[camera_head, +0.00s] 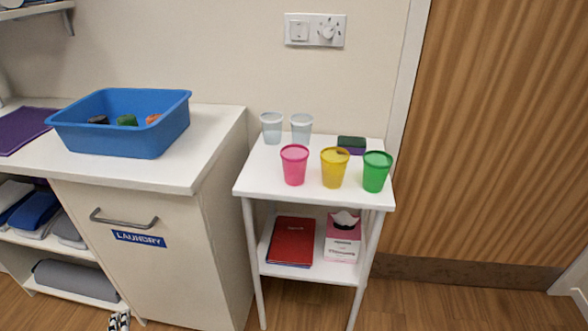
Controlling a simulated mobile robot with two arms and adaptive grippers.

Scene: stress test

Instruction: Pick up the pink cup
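The pink cup (294,168) stands upright near the front left of a small white side table (262,181). A yellow cup (334,170) stands to its right, and a green cup (375,174) is farther right. The three are apart. A small black-and-white part at the bottom left edge looks like the tip of my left gripper (119,321). It is low and well away from the cups, and its opening cannot be made out. I cannot make out my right gripper.
Two pale clear cups (271,128) (302,128) stand behind the pink cup. A dark sponge (351,144) lies behind the yellow cup. The laundry cabinet (190,180) carries a blue tub (118,138) at the left. A white object (567,278) is cut off at the right edge.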

